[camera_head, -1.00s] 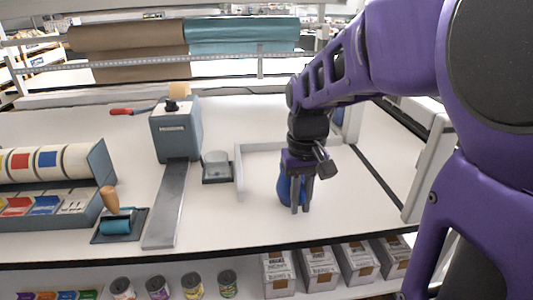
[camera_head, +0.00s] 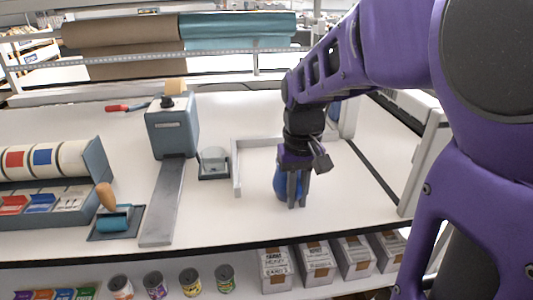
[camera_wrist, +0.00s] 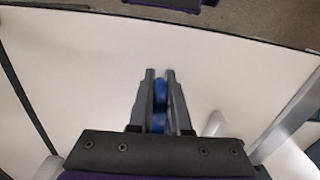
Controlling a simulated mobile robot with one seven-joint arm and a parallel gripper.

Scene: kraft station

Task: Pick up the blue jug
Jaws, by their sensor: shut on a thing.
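The blue jug (camera_head: 280,187) stands on the white table at the right of the head view, partly hidden behind my gripper. My gripper (camera_head: 295,203) points down over it, its two fingers close together. In the wrist view, blue of the jug (camera_wrist: 160,92) shows in the narrow gap between the fingers of my gripper (camera_wrist: 160,74). The gripper is shut on the jug. I cannot tell which part of the jug is held, or whether its base is clear of the table.
A low white frame (camera_head: 237,180) stands just left of and behind the jug. A grey tape dispenser (camera_head: 173,130), a small glass dish on a dark tray (camera_head: 214,164) and a teal roller (camera_head: 114,221) are farther left. Cartons (camera_head: 317,262) and cans (camera_head: 190,282) sit on the shelf below.

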